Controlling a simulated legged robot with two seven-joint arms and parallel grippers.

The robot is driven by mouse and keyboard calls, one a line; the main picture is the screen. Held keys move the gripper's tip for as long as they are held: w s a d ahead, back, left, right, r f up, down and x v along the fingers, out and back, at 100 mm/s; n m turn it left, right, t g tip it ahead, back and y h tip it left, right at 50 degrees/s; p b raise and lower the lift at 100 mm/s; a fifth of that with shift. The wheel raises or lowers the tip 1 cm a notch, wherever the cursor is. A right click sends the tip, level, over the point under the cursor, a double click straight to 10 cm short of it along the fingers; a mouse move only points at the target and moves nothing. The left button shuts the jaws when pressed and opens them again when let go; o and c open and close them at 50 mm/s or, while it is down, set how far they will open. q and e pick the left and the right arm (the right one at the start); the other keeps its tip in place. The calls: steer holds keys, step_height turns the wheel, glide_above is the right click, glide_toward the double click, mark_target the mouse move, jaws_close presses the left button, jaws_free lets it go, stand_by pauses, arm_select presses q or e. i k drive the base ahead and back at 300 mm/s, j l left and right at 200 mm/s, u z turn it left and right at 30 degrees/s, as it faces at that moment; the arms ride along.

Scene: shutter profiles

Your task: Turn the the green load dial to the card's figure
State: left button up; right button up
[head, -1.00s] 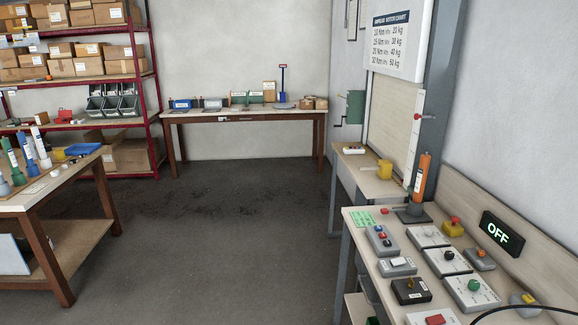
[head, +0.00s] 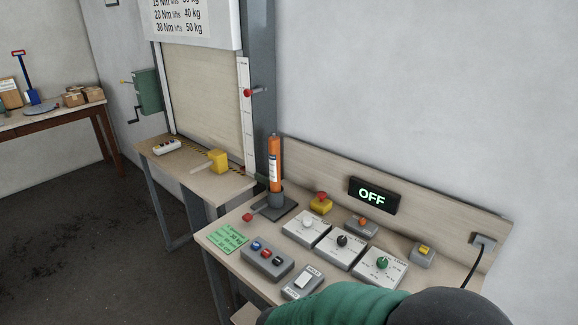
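The green load dial (head: 382,263) is a knob on a white-topped grey box at the right of the bench, with small scale marks around it that are too small to read. A green card (head: 228,239) lies at the bench's left corner; its print is too small to read surely. Neither of my grippers shows. A green and dark rounded shape (head: 350,306), likely my arm, covers the bench's front edge just below the dial box.
Beside it stand boxes with a black knob (head: 342,240) and a white knob (head: 307,223). A three-button box (head: 264,259), a rocker switch (head: 303,282) and a red-topped yellow button (head: 321,203) are near. A display (head: 374,195) reads OFF. An orange cylinder (head: 274,163) stands upright behind.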

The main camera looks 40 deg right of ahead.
mark_target(382, 263)
steer(key=i+j+z, duration=0.2)
steer(key=i+z, duration=0.15)
steer(key=z, duration=0.15)
steer(key=i+j+z, duration=0.3)
steer(key=z, duration=0.2)
steer(key=i+j+z, duration=0.25)
steer(key=j+z, duration=0.25)
steer(key=i+j+z, duration=0.2)
steer(key=j+z, duration=0.3)
steer(key=l, duration=0.1)
